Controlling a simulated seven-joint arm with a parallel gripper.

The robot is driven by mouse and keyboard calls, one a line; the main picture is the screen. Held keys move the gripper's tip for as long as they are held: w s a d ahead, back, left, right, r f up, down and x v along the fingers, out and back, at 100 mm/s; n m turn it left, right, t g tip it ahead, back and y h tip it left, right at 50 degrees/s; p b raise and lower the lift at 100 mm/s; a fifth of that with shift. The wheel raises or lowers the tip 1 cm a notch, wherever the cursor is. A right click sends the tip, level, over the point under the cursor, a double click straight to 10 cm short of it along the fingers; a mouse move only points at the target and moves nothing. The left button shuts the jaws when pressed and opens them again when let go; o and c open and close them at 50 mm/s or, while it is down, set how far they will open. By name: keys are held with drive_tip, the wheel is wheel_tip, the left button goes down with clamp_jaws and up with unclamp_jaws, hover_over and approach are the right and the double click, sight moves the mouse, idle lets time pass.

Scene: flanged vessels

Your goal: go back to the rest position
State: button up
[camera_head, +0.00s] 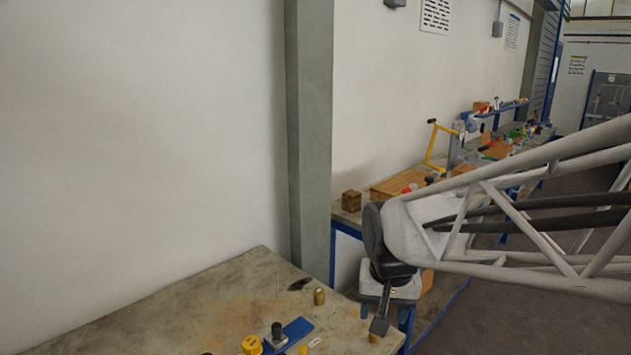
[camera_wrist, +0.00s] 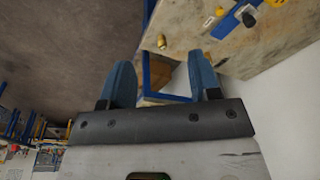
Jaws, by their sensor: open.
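My gripper (camera_wrist: 162,82) shows in the wrist view with its two blue fingers spread apart and nothing between them. In the head view my gripper (camera_head: 385,313) hangs pointing down at the right corner of the near worktable (camera_head: 215,305), partly hidden by my own dark link. It appears to be above or just beyond the table edge; I cannot tell its exact height. It is apart from the small parts on the table.
On the worktable are a small brass fitting (camera_head: 319,296), a blue piece (camera_head: 291,335) with a black knob, and a yellow cap (camera_head: 251,345). A grey pillar (camera_head: 310,130) stands behind.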

drive_tip(key=s+d, duration=0.3)
drive_tip(key=s, duration=0.4)
drive_tip(key=s+d+r+n, duration=0.1)
drive_tip(key=s+d, duration=0.2)
drive_tip(key=s, duration=0.4)
drive_tip(key=shift+s+d+n+t, duration=0.15)
drive_tip(key=shift+d+n+t, duration=0.15)
drive_tip(key=shift+t, duration=0.1)
idle(1.5)
